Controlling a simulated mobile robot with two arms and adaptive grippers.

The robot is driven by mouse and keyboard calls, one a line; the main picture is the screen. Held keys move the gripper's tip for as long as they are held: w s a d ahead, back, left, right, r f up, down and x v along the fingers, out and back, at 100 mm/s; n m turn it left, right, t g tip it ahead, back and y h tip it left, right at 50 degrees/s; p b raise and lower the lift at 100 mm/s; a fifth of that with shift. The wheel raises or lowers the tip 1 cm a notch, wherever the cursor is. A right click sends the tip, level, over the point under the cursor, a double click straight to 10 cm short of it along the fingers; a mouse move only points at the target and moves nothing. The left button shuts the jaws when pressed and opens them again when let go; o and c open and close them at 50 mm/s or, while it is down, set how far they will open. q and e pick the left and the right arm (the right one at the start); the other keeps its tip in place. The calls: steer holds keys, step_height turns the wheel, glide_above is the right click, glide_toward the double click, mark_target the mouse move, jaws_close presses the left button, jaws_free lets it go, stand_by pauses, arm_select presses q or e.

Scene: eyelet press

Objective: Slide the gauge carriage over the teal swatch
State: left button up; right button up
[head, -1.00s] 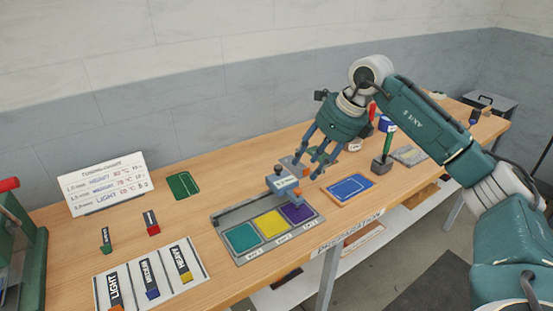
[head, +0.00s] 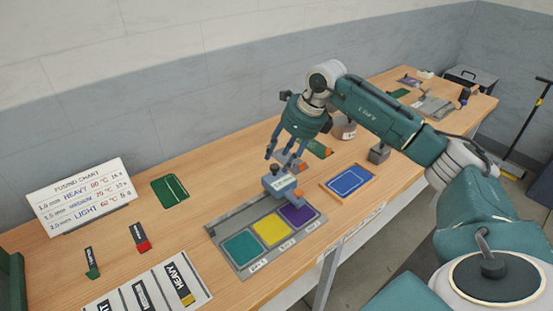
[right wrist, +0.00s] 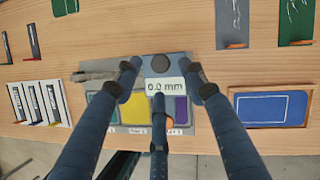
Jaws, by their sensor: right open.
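The gauge carriage (head: 280,183) is a grey-blue block with a label, on the rail of a grey gauge board (head: 225,222). It stands at the purple swatch (head: 299,214), the right end of the row. The yellow swatch (head: 270,229) is in the middle and the teal swatch (head: 242,247) at the left end. My right gripper (head: 286,153) is open, just above and behind the carriage in the head view. In the right wrist view its fingers surround the carriage's "0.0 mm" display (right wrist: 166,86); contact cannot be told. My left gripper is not in view.
A blue card in an orange frame (head: 348,183) lies right of the board. A fusing chart (head: 82,196), a green card (head: 170,191) and a strip tray (head: 150,292) are to the left. A grey block (head: 379,153) stands at the right.

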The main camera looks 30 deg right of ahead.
mark_target(275, 166)
steer(key=x, duration=0.3)
steer(key=shift+w+r+p, duration=0.1)
steer(key=shift+w+p, duration=0.05)
steer(key=shift+p, duration=0.15)
steer(key=shift+w+a+f, duration=0.1)
steer(key=shift+w+f, duration=0.1)
steer(key=shift+f, duration=0.35)
steer(key=shift+c, duration=1.3)
jaws_close()
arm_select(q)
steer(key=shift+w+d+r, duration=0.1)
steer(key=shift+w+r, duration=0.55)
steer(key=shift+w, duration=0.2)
